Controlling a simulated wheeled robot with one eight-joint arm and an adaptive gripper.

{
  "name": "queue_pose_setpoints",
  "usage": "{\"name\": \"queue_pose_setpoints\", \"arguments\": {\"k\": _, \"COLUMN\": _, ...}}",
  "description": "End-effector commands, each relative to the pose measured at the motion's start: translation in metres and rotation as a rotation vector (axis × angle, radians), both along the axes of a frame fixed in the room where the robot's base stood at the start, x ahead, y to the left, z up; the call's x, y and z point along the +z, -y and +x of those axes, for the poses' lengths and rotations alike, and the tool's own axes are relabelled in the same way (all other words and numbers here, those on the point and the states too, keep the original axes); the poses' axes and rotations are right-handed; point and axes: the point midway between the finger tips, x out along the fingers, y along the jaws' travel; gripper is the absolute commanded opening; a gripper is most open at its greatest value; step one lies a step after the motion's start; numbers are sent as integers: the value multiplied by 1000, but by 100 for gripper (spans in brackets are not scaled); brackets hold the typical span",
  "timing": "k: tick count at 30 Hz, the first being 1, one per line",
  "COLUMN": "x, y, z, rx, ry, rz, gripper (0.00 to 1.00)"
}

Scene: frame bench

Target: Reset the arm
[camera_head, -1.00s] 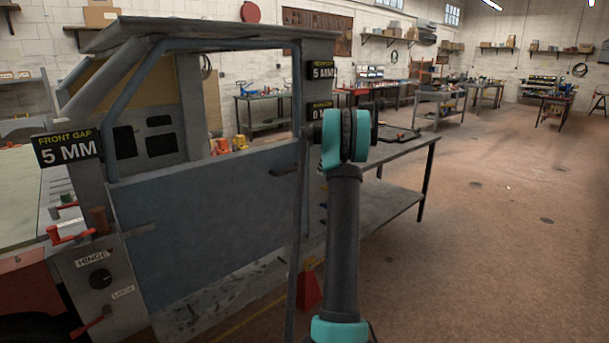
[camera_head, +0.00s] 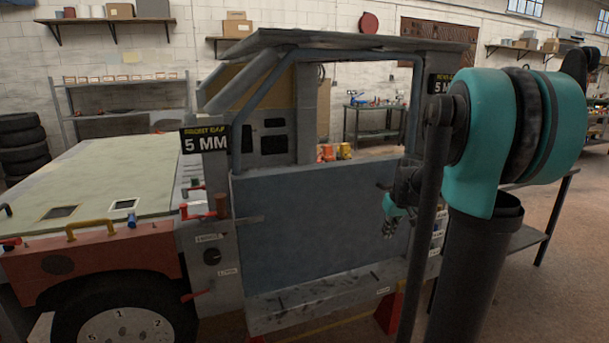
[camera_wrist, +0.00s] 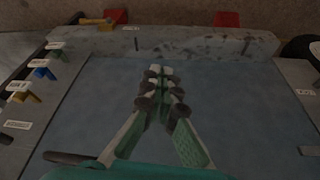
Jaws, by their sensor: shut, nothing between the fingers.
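My gripper (camera_head: 389,226) hangs in front of the right part of the blue-grey door panel (camera_head: 300,215) in the head view. My arm rises large at the right of that view, with teal and black joints. In the wrist view my gripper (camera_wrist: 160,82) points across the door panel (camera_wrist: 100,95) with its fingertips together and nothing between them. I cannot tell how far the fingertips are from the panel. A dark handle (camera_wrist: 68,158) shows at the lower left of the wrist view.
A "5 MM" sign (camera_head: 205,141) sits on the front pillar. The hood (camera_head: 95,180) and wheel (camera_head: 125,318) are at left. In the wrist view, several labelled coloured levers line the left edge, including a blue one (camera_wrist: 43,72). A bench stands behind my arm at right.

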Motion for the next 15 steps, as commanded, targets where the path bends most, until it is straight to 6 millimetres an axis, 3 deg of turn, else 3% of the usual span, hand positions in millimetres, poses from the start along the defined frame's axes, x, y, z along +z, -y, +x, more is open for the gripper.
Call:
{"name": "queue_pose_setpoints", "arguments": {"k": 1, "x": -9, "y": -14, "z": -26, "rx": -9, "ry": 1, "rz": -1, "gripper": 0}}
{"name": "queue_pose_setpoints", "arguments": {"k": 3, "x": -22, "y": -30, "z": -59, "rx": -29, "ry": 2, "rz": -1, "gripper": 0}}
{"name": "queue_pose_setpoints", "arguments": {"k": 9, "x": -66, "y": -63, "z": -156, "rx": -87, "ry": 12, "rz": 0, "gripper": 0}}
{"name": "queue_pose_setpoints", "arguments": {"k": 15, "x": -103, "y": -77, "z": -227, "rx": -130, "ry": 23, "rz": 2, "gripper": 0}}
